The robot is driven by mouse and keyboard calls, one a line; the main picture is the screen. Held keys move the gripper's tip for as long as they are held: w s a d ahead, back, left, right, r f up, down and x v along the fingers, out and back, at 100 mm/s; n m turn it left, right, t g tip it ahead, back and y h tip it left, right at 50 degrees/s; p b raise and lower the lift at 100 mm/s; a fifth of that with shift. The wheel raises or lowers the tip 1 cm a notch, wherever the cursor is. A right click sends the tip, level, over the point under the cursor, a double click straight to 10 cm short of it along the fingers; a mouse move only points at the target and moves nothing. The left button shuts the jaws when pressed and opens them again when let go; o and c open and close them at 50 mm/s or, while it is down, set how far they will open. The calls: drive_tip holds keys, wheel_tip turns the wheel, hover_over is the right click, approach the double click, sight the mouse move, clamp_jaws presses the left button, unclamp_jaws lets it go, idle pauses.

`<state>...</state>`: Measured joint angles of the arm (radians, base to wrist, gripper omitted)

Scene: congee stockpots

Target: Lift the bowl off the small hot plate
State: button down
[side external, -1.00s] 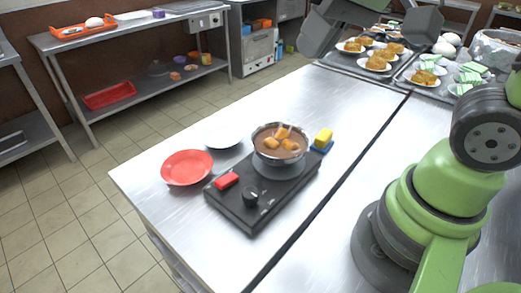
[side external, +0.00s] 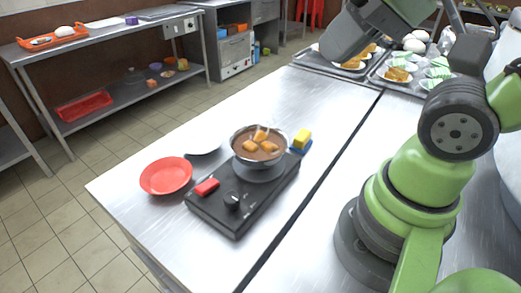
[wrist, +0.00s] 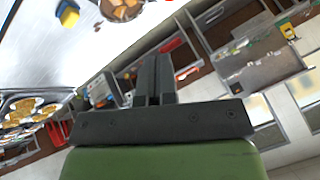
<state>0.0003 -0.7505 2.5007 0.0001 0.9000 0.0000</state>
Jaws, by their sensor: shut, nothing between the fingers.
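The metal bowl (side external: 260,158) holds brown liquid with several orange chunks. It sits upright on the round plate of the small black hot plate (side external: 243,195), which has a red block and a dark knob on its front. In the wrist view the bowl (wrist: 122,10) is cut off by the top edge. My gripper (wrist: 154,60) is shut and empty in the wrist view, its two dark fingers side by side. It is apart from the bowl. In the side view the dark end of my arm is high at the upper right, and the fingertips are not clear.
A yellow sponge (side external: 302,137) on a blue base is close behind the hot plate, to the right. A red plate (side external: 166,176) and a pale plate (side external: 203,146) lie to the left. Trays of food (side external: 397,72) stand at the back right. The steel table between is clear.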

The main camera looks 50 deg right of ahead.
idle(0.4)
drive_tip(key=c, duration=1.2)
unclamp_jaws()
drive_tip(key=shift+w, duration=0.1)
drive_tip(key=g+h, duration=0.7)
drive_tip(key=g, duration=0.2)
hover_over(235, 152)
drive_tip(key=w+a, duration=0.1)
drive_tip(key=a, duration=0.3)
wheel_tip(235, 152, down, 16)
drive_tip(key=shift+d+x, duration=0.2)
drive_tip(key=shift+x, duration=4.65)
